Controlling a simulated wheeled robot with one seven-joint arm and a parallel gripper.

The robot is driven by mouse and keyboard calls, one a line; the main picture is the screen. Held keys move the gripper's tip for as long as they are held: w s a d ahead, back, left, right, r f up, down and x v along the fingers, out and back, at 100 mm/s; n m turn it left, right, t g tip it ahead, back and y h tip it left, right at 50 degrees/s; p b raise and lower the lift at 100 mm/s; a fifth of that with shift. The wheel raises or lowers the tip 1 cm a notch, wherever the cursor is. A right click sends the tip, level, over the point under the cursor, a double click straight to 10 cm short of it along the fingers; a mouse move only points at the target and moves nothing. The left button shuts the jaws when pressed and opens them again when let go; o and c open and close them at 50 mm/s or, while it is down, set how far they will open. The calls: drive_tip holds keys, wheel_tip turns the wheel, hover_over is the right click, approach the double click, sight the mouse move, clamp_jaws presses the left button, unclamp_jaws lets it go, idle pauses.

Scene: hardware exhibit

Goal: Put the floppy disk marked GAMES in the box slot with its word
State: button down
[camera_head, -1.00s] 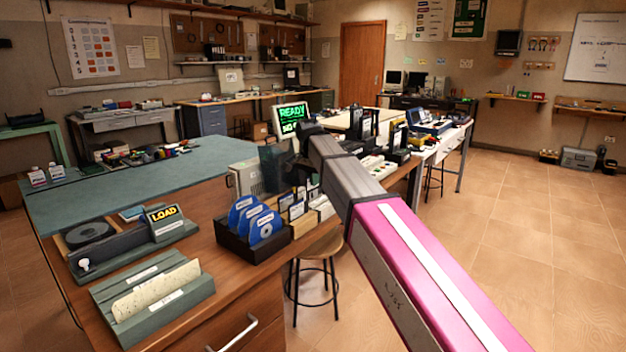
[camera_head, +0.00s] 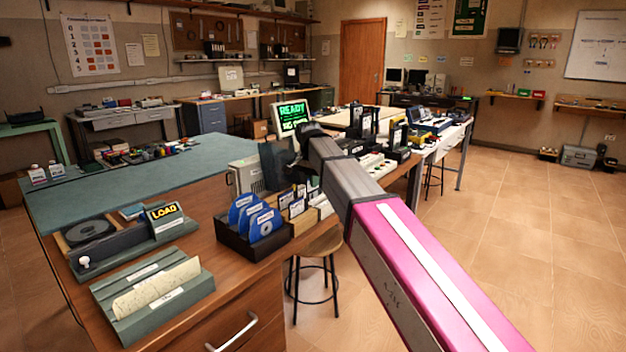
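My arm reaches in from the lower right, with a pink link nearest the camera. My gripper (camera_head: 279,160) is a dark shape at its far end, over the back of the brown desk. Its fingers are dark and partly hidden by the arm, so I cannot tell whether it is open or shut. Blue disks with white labels (camera_head: 262,224) stand in a dark box (camera_head: 235,246) below it. Beside them, several dark disks with pale labels (camera_head: 297,207) stand in a wooden slotted holder (camera_head: 304,234). The labels are too small to read, so I cannot pick out GAMES.
A LOAD sign device (camera_head: 164,216), a grey-green card tray (camera_head: 172,304) and a teal mat (camera_head: 130,178) occupy the desk's left part. A READY monitor (camera_head: 293,114) stands behind my gripper. A stool (camera_head: 318,262) stands by the desk.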

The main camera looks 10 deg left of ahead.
drive_tip(key=shift+f, duration=1.3)
drive_tip(key=c, duration=1.3)
unclamp_jaws()
drive_tip(key=shift+o, duration=0.2)
drive_tip(key=shift+r, duration=4)
